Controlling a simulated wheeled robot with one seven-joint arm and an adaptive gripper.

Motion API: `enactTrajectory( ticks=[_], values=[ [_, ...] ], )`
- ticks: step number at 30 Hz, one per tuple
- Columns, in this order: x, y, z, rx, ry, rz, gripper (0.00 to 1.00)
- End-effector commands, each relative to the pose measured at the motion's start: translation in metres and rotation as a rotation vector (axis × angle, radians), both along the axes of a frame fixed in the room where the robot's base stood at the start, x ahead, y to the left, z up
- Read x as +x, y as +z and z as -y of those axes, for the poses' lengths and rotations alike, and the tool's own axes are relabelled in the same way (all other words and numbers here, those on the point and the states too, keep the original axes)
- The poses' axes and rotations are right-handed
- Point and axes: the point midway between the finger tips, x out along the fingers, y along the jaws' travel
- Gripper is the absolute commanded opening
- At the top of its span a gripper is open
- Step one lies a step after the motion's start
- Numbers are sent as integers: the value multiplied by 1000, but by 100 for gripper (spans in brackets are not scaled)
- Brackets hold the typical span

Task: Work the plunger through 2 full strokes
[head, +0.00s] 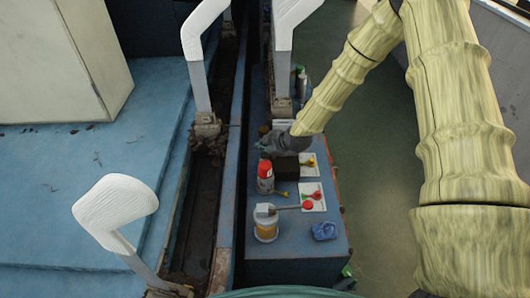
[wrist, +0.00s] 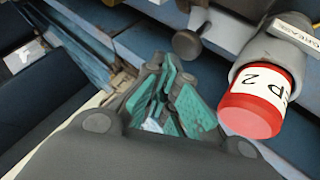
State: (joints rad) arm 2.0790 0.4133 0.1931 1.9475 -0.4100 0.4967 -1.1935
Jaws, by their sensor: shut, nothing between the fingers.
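A red cylinder with a white band lettered "P 2" (wrist: 252,105) is at the right in the wrist view, seated in a grey collar labelled "GREASE". In the head view a red and white cylinder (head: 265,178) stands upright on the blue bench. A dark round knob (wrist: 187,44) sits left of the collar in the wrist view; I cannot tell which part is the plunger. My gripper (wrist: 170,100) is shut and empty, its teal pads together, left of the red cylinder and apart from it in the picture. In the head view my gripper (head: 266,146) is just behind the cylinder.
On the blue bench (head: 295,268) are a black box (head: 286,168), white plates with coloured knobs (head: 312,197), a pale cup (head: 265,229) with a red-ended lever beside it, and a crumpled blue cloth (head: 324,231). Tall white sock forms (head: 115,205) rise along the left.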

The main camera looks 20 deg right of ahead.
Motion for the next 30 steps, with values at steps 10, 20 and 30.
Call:
enactTrajectory(
  ticks=[10, 20, 30],
  values=[
    [0, 2, 0, 0, 0, 0, 0],
    [0, 23, 0, -1, 1, 0, 0],
    [0, 48, 0, -1, 1, 0, 0]
  ],
)
